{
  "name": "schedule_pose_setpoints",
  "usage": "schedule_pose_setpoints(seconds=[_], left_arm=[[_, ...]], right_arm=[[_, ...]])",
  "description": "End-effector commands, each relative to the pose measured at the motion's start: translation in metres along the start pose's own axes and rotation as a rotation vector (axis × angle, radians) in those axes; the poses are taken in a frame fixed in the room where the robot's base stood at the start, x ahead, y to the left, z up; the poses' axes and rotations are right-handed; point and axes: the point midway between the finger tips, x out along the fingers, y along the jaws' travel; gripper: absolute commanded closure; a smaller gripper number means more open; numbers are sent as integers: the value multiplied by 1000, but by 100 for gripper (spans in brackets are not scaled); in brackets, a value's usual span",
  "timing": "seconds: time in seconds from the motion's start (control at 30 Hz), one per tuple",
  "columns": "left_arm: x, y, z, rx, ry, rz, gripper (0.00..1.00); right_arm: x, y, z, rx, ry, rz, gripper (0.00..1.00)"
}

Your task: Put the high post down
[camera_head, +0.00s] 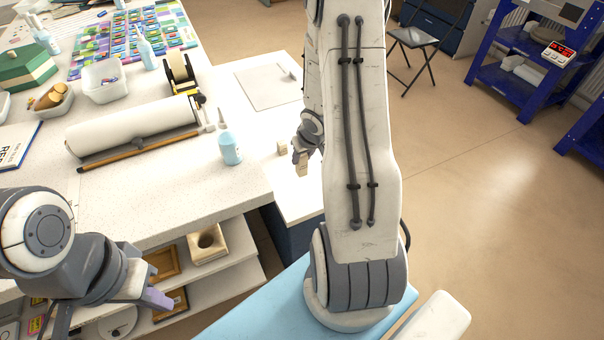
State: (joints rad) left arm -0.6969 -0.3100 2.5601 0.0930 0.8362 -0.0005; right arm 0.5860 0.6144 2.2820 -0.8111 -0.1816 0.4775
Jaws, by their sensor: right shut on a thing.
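A beige post (301,169) is held upright in my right gripper (302,157), over or on the low white surface; I cannot tell whether its foot touches. A second, shorter-looking beige post (282,148) stands just to its left on that surface, apart from the gripper. My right arm hides part of the area to the right of the held post. My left gripper (150,296) is at the lower left, in front of the worktable and away from the posts. I cannot tell whether its jaws are open.
The low white surface (245,85) also bears a flat square plate (266,88). The worktable (180,205) has a blue bottle (230,148), a white roll (130,128) and a tape dispenser (182,75). Shelves (235,242) lie below its front edge.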

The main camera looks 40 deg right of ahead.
Motion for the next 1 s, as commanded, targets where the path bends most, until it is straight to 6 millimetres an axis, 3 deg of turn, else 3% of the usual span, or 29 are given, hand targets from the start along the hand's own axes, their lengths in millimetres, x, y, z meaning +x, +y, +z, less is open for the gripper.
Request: schedule_pose_setpoints(seconds=[0.13, 0.37, 0.77, 0.8, 0.87, 1.0], left_arm=[[8, -1, 0, 0, 0, 0, 100], [35, -2, 2, 0, 0, 0, 100], [36, -3, 2, 0, 0, 0, 100], [35, -3, 2, 0, 0, 0, 100], [35, -2, 2, 0, 0, 0, 100], [35, -2, 2, 0, 0, 0, 100]], right_arm=[[7, -2, 4, -1, 0, 0, 100], [38, -2, 16, 1, 0, -1, 100], [40, -1, 17, 0, 1, 0, 100], [40, -1, 17, 0, 1, 0, 55], [39, -1, 17, 0, 1, 0, 33], [39, -1, 17, 0, 0, 0, 33]])
